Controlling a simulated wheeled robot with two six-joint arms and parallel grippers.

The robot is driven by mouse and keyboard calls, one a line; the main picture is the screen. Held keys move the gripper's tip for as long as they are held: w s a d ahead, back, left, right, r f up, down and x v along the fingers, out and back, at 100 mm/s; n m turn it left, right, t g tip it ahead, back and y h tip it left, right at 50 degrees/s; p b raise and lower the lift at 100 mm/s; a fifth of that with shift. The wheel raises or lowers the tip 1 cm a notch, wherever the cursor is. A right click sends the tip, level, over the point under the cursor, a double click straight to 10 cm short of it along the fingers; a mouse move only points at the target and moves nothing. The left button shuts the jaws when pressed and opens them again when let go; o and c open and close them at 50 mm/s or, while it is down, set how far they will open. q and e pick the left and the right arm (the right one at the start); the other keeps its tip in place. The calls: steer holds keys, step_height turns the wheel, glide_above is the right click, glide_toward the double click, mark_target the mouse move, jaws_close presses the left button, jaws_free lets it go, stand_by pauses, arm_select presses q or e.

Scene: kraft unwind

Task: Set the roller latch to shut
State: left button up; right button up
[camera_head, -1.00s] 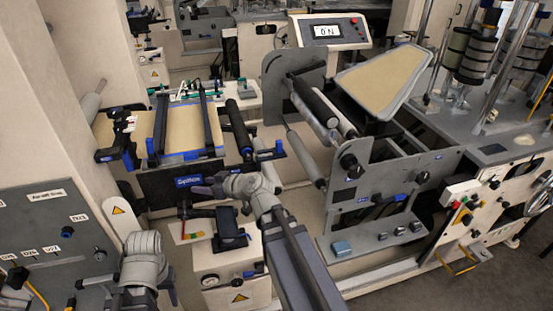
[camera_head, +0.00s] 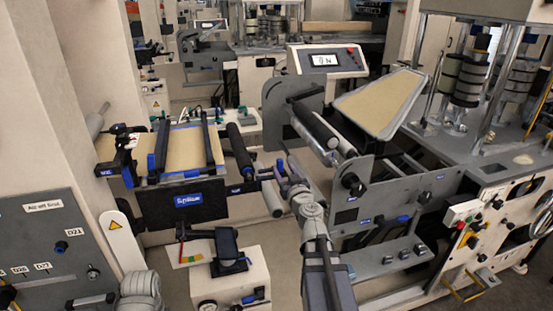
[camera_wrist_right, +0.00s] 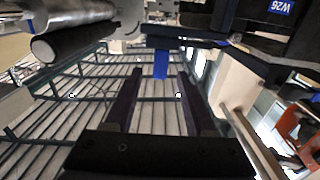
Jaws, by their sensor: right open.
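What looks like the roller latch is a small blue handle (camera_head: 280,168) at the right end of the splicer unit's rollers, in the middle of the head view. In the right wrist view a blue tab (camera_wrist_right: 160,62) hangs ahead, between the lines of my two fingers. My right gripper (camera_head: 281,172) is open at this handle, its fingers pointing toward it. In the wrist view the right gripper (camera_wrist_right: 159,80) has a clear gap between its fingers. Contact with the tab cannot be told. My left arm shows only at the bottom left; its gripper is not visible.
A black roller (camera_head: 239,150) and a grey roller (camera_head: 271,198) lie just left of my right gripper. The unwind stand's grey side plate (camera_head: 400,200) is close on the right. A white box with a black clamp (camera_head: 229,252) stands below. A dark roller end (camera_wrist_right: 45,50) is at the wrist view's left.

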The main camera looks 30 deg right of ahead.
steer(key=shift+s+r, duration=0.15)
steer(key=x, duration=0.8)
steer(key=shift+a, duration=0.15)
jaws_close()
stand_by(0.3)
stand_by(1.0)
